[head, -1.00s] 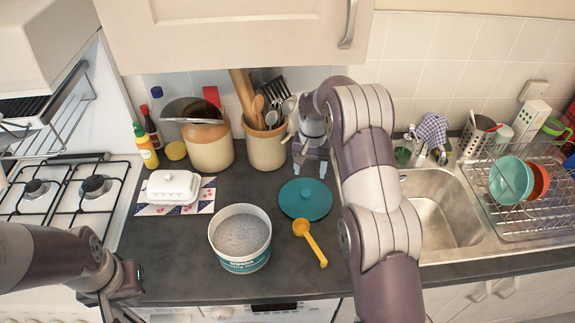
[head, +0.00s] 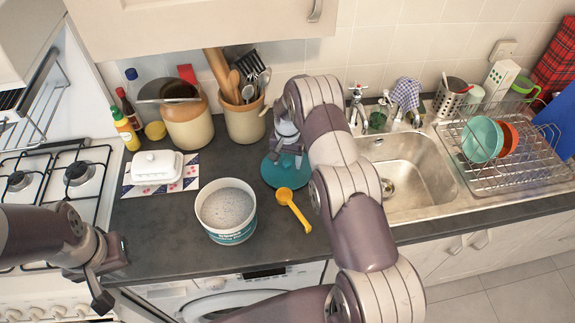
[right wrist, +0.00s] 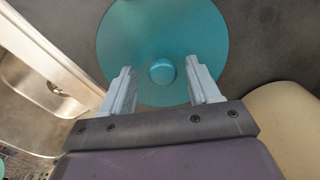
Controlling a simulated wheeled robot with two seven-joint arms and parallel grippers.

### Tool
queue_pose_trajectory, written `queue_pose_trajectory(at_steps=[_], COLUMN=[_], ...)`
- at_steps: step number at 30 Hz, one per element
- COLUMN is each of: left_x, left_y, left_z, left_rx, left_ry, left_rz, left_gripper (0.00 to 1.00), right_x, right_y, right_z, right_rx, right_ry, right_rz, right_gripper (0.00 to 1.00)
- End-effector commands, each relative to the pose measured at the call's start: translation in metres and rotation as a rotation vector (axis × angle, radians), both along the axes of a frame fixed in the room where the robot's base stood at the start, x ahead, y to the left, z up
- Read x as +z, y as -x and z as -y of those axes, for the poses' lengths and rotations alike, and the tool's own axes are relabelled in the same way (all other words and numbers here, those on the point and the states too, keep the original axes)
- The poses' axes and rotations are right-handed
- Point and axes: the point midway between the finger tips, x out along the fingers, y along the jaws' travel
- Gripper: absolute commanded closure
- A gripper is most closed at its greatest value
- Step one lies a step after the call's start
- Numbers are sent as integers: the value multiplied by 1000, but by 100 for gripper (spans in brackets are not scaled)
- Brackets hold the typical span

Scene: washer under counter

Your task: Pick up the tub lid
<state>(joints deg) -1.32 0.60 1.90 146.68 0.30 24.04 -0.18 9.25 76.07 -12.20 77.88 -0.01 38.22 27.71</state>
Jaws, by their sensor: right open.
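The tub lid (head: 284,173) is a teal disc with a round knob, lying on the dark counter. It fills the upper middle of the right wrist view, with its knob (right wrist: 161,71) between my fingertips in the picture. My right gripper (right wrist: 163,80) is open above the lid, one finger to each side of the knob; I cannot tell the remaining height. In the head view the right gripper (head: 285,150) partly covers the lid's far side. The open tub (head: 226,210) of grey powder stands left of the lid. My left gripper (head: 112,280) is by the counter's front left; its jaws are unclear.
A yellow scoop (head: 294,208) lies just in front of the lid. A butter dish (head: 157,167) is at left. The sink (head: 410,175) and dish rack (head: 505,150) are at right.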

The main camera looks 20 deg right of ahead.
Motion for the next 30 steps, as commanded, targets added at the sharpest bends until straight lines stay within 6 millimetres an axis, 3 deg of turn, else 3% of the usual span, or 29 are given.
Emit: queue_pose_trajectory(at_steps=[3,6,9,20,27,30], left_x=[-1,-1,-1,-6,-27,-34], left_y=[0,0,0,0,0,0], left_z=[0,0,0,0,0,0], left_rx=[0,0,0,0,0,0], left_ry=[0,0,0,0,0,0], left_rz=[0,0,0,0,0,0], left_gripper=[100,100,100,100,100,100], right_x=[-1,-1,0,4,36,49], right_y=[0,0,0,-1,-1,15], right_z=[0,0,0,0,0,14], right_rx=[0,0,1,1,1,-2], right_ry=[0,0,0,0,1,0], right_rz=[0,0,0,1,4,0], right_gripper=[38,71,97,97,97,97])
